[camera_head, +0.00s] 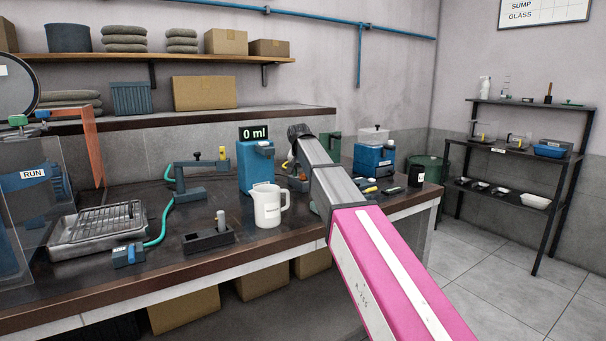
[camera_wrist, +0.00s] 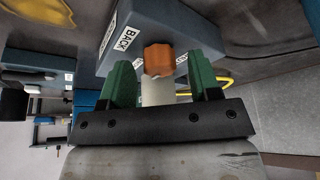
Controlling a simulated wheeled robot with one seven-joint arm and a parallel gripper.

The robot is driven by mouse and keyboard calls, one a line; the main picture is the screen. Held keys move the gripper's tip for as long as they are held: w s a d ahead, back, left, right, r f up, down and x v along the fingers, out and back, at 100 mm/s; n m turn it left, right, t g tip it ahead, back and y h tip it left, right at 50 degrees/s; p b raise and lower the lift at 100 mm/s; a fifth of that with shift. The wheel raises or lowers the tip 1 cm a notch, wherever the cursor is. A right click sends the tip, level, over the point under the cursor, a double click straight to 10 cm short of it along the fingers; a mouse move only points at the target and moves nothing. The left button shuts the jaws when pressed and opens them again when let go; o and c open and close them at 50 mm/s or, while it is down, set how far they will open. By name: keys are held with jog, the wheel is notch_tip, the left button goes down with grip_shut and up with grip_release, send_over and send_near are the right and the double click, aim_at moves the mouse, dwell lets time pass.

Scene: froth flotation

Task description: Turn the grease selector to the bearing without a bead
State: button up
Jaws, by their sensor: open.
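In the wrist view my gripper (camera_wrist: 163,68) is open, its two green fingers apart on either side of an orange knob (camera_wrist: 159,58) and a pale stem (camera_wrist: 157,92). A clear gap shows to the right of the knob, and I see no finger touching it. The knob lies in front of a dark blue-grey block (camera_wrist: 185,22) with a white label reading BACK (camera_wrist: 124,39). I cannot tell for sure that this knob is the grease selector. No bearing or bead can be made out. In the head view my own arm hides the gripper and this spot.
On the bench (camera_head: 120,293) stand a white jug (camera_head: 268,208), a blue dispenser (camera_head: 252,165) reading 0 ml, a dark block (camera_head: 208,239) and a metal tray with a rack (camera_head: 70,245). A blue box (camera_head: 372,160) and a dark mug (camera_head: 416,176) stand right of my arm.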

jog(key=v, duration=1)
jog(key=shift+r, duration=0.35)
